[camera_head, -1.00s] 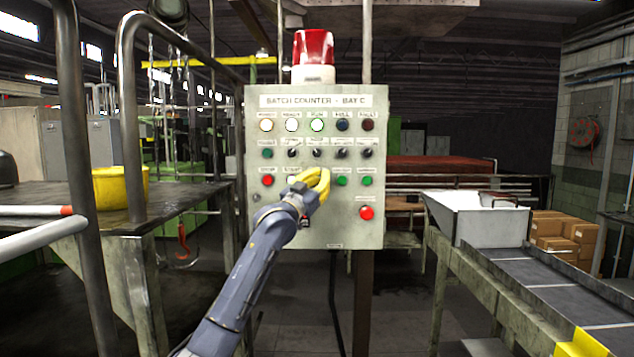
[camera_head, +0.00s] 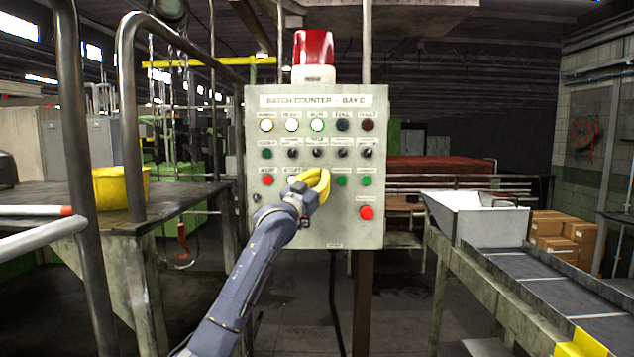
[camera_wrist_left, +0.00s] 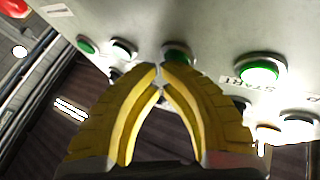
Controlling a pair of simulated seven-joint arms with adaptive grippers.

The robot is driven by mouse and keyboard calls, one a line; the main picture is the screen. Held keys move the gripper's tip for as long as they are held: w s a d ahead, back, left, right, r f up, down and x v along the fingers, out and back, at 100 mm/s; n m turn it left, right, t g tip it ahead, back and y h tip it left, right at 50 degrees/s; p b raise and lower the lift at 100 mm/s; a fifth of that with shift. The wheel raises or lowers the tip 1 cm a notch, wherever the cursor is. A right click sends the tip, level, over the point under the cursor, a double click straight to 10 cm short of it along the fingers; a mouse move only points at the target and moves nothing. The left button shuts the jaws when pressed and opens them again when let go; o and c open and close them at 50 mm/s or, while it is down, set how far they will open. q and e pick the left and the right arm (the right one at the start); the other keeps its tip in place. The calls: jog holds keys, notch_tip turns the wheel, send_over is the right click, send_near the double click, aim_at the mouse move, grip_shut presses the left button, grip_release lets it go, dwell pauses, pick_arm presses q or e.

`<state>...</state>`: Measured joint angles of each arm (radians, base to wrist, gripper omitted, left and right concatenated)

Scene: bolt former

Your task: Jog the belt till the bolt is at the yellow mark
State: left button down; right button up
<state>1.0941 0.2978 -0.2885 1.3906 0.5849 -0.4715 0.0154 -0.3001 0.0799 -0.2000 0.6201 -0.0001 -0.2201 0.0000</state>
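My left gripper (camera_head: 322,183) is at the lower middle of the grey control panel (camera_head: 270,222). Its yellow fingers are shut with nothing between them; in the left wrist view the fingertips (camera_wrist_left: 160,72) meet just in front of a green button (camera_wrist_left: 177,52). Whether they touch it, I cannot tell. Another green button, labelled START (camera_wrist_left: 262,70), is beside it. The dark conveyor belt (camera_head: 560,293), with pale cross lines, runs at the right. A yellow piece (camera_head: 580,342) is on its near edge. I see no bolt. My right gripper is not in view.
A red button (camera_head: 366,213) is at the panel's lower right; a red beacon (camera_head: 314,50) stands on top. A pale hopper (camera_head: 478,220) sits at the belt's far end. A bench with a yellow bin (camera_head: 121,186) and metal rails (camera_head: 128,110) stand at the left.

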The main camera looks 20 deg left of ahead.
pick_arm(q)
jog(key=shift+s, duration=0.2)
jog(key=shift+s+d, duration=0.2)
jog(key=shift+s, duration=0.5)
jog(key=shift+s+d, duration=0.2)
jog(key=shift+s, duration=0.6)
jog(key=shift+s+d, duration=0.25)
jog(key=shift+s, duration=0.55)
jog(key=shift+s+d, duration=0.2)
jog(key=shift+s, duration=0.6)
